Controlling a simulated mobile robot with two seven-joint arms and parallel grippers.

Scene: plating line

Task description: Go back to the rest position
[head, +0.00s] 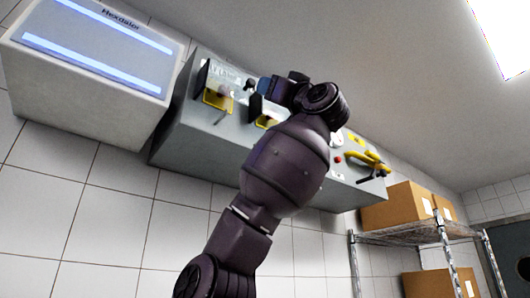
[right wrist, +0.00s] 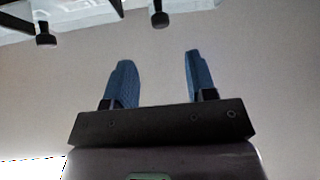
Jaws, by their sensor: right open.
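My right arm rises through the middle of the head view, in front of a grey control box (head: 180,142) on the wall. My right gripper (head: 264,86) is near the box's front, with a blue fingertip showing; the rest is partly hidden by my wrist. In the right wrist view, its two blue fingers (right wrist: 160,75) are apart with nothing between them. My left gripper is in neither view.
The box carries yellow-framed switches (head: 217,98), a red button (head: 338,158) and a yellow handle (head: 376,161). Dark knobs (right wrist: 46,38) lie beyond the fingertips. A white-grey unit (head: 85,95) hangs left. Cardboard boxes (head: 396,208) stand on a wire shelf (head: 405,235) at right.

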